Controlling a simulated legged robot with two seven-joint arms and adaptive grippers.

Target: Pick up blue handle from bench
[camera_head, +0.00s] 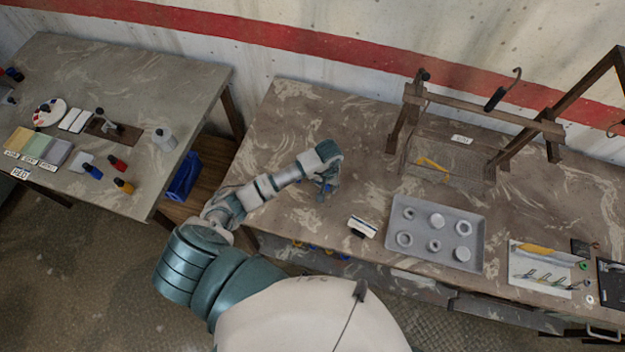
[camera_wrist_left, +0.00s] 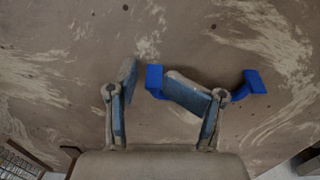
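The blue handle (camera_wrist_left: 154,82) is a bracket-shaped piece with two raised ends in the left wrist view. Its right end (camera_wrist_left: 254,83) sticks out past my right-hand finger, and that finger hides its middle. My left gripper (camera_wrist_left: 148,78) has its fingers apart, with the handle's left end in the gap. The left-hand finger stands apart from the handle. Whether the right-hand finger touches it, I cannot tell. In the head view my left gripper (camera_head: 328,186) is low over the brown bench (camera_head: 290,125), mostly covering the handle. My right gripper is not in view.
A small white-and-dark block (camera_head: 362,227) and a grey tray (camera_head: 393,222) with several round parts lie right of the gripper. A wire basket (camera_head: 450,160) and wooden frame (camera_head: 480,110) stand farther back. The bench's back left is clear. Another table (camera_head: 140,75) stands left.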

